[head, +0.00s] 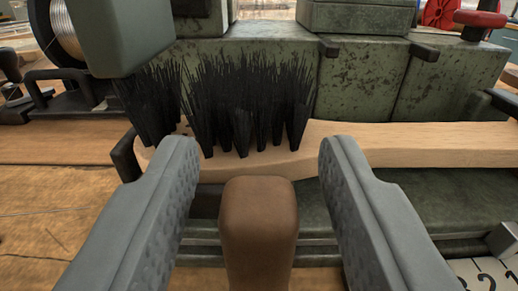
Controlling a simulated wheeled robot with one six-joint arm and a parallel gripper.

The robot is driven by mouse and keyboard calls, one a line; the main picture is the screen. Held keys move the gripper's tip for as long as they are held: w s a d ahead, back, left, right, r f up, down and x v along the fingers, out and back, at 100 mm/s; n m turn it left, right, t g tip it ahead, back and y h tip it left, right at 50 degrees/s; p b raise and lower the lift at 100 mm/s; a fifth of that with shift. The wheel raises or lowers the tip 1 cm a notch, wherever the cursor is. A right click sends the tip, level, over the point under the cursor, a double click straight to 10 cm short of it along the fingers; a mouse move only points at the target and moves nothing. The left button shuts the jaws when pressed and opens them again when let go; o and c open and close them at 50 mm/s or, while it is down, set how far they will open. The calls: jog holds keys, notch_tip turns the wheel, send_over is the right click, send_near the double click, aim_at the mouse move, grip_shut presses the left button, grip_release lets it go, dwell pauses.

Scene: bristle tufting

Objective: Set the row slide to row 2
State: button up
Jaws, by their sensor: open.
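My gripper (260,152) is open, with one grey finger on each side of the picture's middle. A brown block-shaped handle (259,225) stands upright between the fingers, with a clear gap on both sides. It appears to be the row slide's handle, but its lower end is cut off by the picture's edge. A white scale with black marks and numbers (484,271) shows partly at the lower right. Which row the slide stands at cannot be told. A wooden brush (420,143) with black bristle tufts lies behind the handle, above a green metal bed (410,205).
A green machine body (370,85) stands behind the brush. A green block (120,35) hangs over the tufts at the upper left, near a wire spool (68,28). A red-handled part (480,19) is at the upper right. Bare wooden bench (50,205) shows at the left.

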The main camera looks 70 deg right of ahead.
grip_shut()
jog(key=shift+w+a, duration=0.35)
jog(key=shift+w, duration=0.55)
grip_release()
jog(key=shift+a, duration=0.1)
jog(key=v, duration=1.7)
jog(key=shift+s+a, duration=0.1)
